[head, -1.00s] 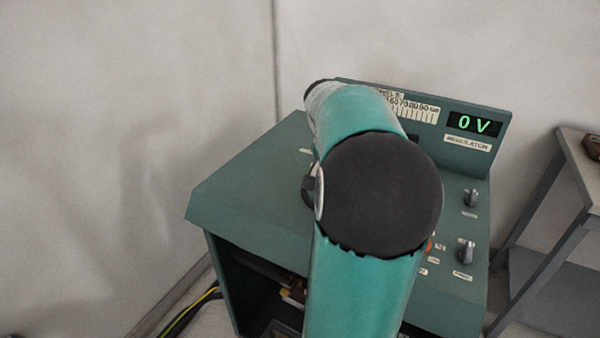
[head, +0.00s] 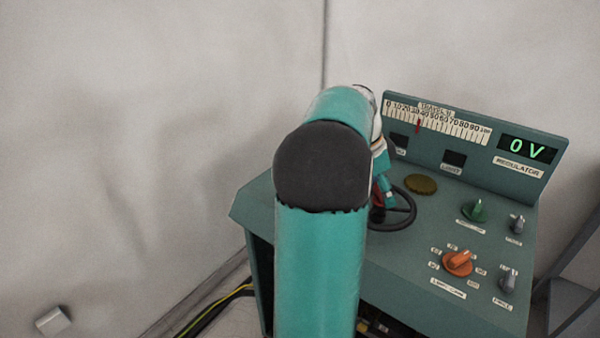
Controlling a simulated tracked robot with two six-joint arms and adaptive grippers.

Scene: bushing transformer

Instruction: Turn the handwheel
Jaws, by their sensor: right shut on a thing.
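The black handwheel (head: 402,217) lies on the sloping top of the green control desk (head: 440,240), just right of my right arm. My right gripper (head: 384,200) is at the wheel's rim, shut on it; its fingertips are mostly hidden behind my arm. The left part of the wheel is hidden too. On the desk's upright panel, a red pointer (head: 418,126) stands at about a third of the printed scale (head: 450,123). The green display (head: 527,149) reads 0 V. My left gripper is not in view.
Right of the wheel are a green knob (head: 474,210), an orange knob (head: 458,262) and two grey knobs. A brass-coloured disc (head: 421,184) sits behind the wheel. A grey stand (head: 575,300) is at the right. Cables (head: 215,308) lie on the floor at the left.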

